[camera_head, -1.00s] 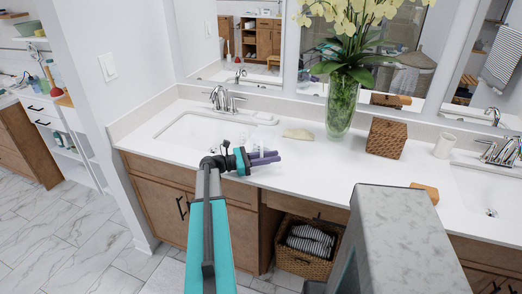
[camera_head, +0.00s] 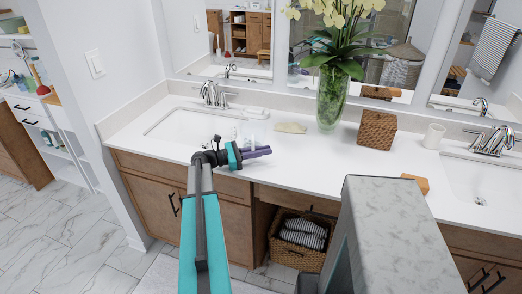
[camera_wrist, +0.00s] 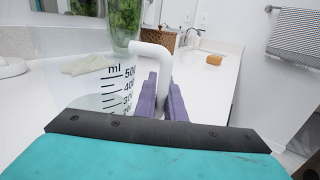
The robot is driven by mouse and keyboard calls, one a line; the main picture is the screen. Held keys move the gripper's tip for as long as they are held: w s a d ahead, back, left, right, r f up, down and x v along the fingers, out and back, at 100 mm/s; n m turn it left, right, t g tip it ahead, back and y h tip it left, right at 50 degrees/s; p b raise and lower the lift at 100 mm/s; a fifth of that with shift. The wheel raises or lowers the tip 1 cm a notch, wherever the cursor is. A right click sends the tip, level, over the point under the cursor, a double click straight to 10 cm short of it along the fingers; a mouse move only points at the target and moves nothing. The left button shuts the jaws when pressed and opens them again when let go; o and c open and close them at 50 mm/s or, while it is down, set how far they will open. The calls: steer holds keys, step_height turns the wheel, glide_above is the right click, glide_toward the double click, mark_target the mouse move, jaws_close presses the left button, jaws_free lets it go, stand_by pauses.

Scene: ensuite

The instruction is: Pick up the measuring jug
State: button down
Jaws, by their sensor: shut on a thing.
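The measuring jug (camera_wrist: 115,88) is clear, with black "ml" marks and numbers and a white handle (camera_wrist: 155,50). It stands upright at the left of centre in the wrist view. In the head view the jug (camera_head: 246,131) is small and faint behind my gripper, above the counter's front part by the left sink. My gripper (camera_head: 266,151) has purple fingers, which also show in the wrist view (camera_wrist: 163,92), one on each side of the handle, shut on it. Whether the jug's base touches the counter is hidden.
A glass vase with orchids (camera_head: 331,98), a wicker box (camera_head: 377,130), a white cup (camera_head: 433,136) and a pale cloth-like piece (camera_head: 291,128) stand or lie on the white counter (camera_head: 310,165). A soap bar (camera_head: 416,183) lies near the right sink. Mirrors line the wall behind.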

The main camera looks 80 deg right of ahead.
steer(key=shift+r, duration=0.35)
steer(key=shift+a+r+b, duration=0.15)
steer(key=shift+r+b, duration=0.45)
steer(key=shift+r, duration=0.8)
steer(key=s+a+r+b, duration=0.1)
steer(key=a+b, duration=0.2)
steer(key=a, duration=1.2)
steer(key=shift+s+a+r, duration=0.2)
steer(key=shift+s, duration=0.2)
steer(key=shift+a, duration=0.1)
stand_by(0.5)
